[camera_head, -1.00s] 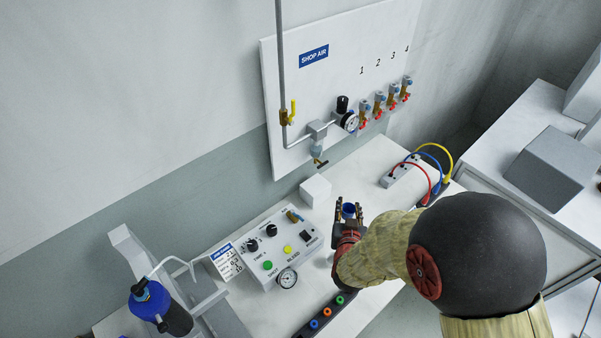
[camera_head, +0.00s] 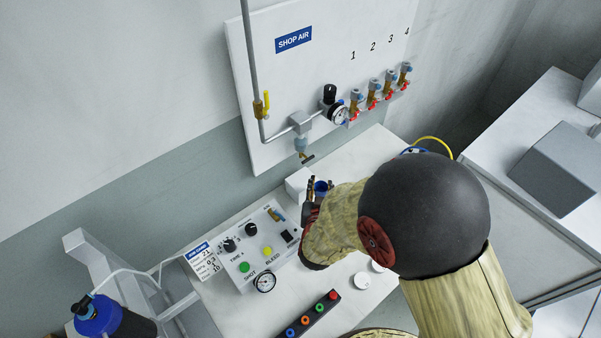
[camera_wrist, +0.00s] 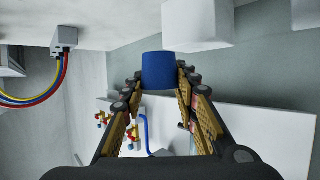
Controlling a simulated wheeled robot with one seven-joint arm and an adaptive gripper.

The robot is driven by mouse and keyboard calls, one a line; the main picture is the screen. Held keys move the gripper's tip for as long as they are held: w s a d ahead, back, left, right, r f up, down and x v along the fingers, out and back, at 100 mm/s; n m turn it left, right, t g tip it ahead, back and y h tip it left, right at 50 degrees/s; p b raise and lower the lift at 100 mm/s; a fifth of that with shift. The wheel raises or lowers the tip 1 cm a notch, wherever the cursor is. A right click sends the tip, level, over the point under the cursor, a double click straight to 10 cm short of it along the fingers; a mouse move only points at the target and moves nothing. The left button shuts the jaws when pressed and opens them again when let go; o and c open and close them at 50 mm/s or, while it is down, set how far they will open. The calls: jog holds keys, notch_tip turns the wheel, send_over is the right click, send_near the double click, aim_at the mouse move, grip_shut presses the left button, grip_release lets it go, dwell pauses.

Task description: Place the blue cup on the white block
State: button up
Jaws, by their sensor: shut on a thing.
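The blue cup (camera_wrist: 159,72) is held between the two fingers of my gripper (camera_wrist: 160,80) in the wrist view. The cup (camera_head: 321,188) also shows in the head view, where my gripper (camera_head: 316,190) is shut on it. The white block (camera_head: 298,184) stands on the bench just left of and behind the cup, partly hidden by my gripper. I cannot tell the cup's exact height above the bench.
A control box (camera_head: 252,245) with knobs and buttons lies left of my gripper. The shop air panel (camera_head: 250,110) with valves and a gauge rises behind the bench. A strip of coloured buttons (camera_head: 312,316) lies in front. A power strip (camera_wrist: 64,39) with cables shows in the wrist view.

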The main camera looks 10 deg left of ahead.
jog(key=b, duration=0.1)
send_over(301, 178)
jog(key=s+d, duration=0.2)
jog(key=shift+d, duration=0.1)
jog(key=shift+w+a+f+b, duration=0.35)
jog(key=shift+w+a+b, duration=0.15)
jog(key=shift+w+a, duration=0.1)
jog(key=shift+w+a+f+b, duration=0.3)
jog(key=shift+w+a+b, duration=0.15)
jog(key=shift+a, duration=0.15)
jog(key=shift+f, duration=0.25)
jog(key=shift+r, duration=0.15)
jog(key=o, duration=0.8)
jog(key=shift+c, duration=0.2)
